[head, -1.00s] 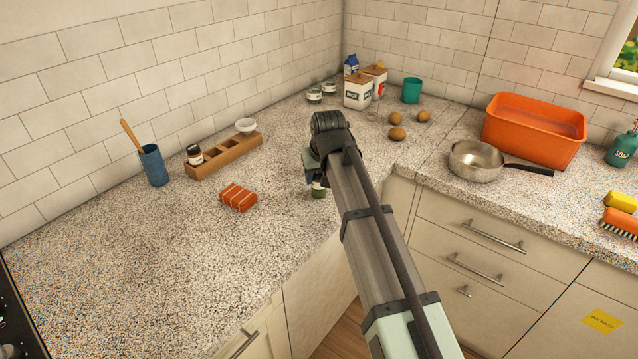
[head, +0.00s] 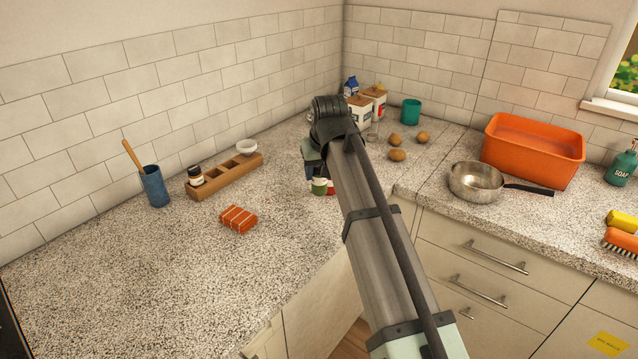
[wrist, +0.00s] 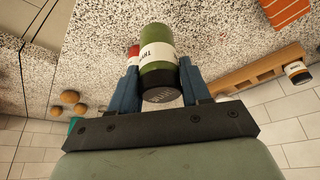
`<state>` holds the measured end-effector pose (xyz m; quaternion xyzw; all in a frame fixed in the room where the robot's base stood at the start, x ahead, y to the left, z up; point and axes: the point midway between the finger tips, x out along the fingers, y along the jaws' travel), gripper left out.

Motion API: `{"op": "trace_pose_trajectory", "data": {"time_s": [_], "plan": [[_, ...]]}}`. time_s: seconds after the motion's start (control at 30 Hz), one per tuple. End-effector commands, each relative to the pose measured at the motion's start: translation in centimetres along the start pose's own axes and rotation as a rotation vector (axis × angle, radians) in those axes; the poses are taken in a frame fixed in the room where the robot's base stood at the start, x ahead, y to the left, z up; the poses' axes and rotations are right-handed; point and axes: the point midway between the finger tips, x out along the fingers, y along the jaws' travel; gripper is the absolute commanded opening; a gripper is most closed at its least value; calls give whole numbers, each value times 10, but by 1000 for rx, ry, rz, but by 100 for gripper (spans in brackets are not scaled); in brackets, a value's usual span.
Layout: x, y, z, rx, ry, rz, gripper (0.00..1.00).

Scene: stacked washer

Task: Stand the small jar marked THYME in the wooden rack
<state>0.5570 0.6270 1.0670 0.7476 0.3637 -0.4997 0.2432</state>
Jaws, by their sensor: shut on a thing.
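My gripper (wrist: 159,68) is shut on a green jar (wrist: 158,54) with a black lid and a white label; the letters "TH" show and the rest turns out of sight. In the head view the jar (head: 319,186) shows below my gripper, partly hidden by my arm, and looks slightly above the counter. The wooden rack (head: 228,176) stands to the left near the wall, apart from my gripper. A dark-lidded jar (head: 195,176) stands in its left end; middle compartments look empty. The rack (wrist: 245,72) also shows at right in the wrist view.
A red item (wrist: 133,51) is close behind the held jar. An orange striped block (head: 238,219) lies in front of the rack. The front counter is clear.

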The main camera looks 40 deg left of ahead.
Motion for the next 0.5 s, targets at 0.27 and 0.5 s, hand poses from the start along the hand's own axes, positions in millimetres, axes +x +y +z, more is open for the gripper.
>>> {"op": "trace_pose_trajectory", "data": {"time_s": [0.27,0.5], "plan": [[-15,-6,-6,-6,1,-3,15],[-4,-62,-8,-70,-1,-29,15]]}}
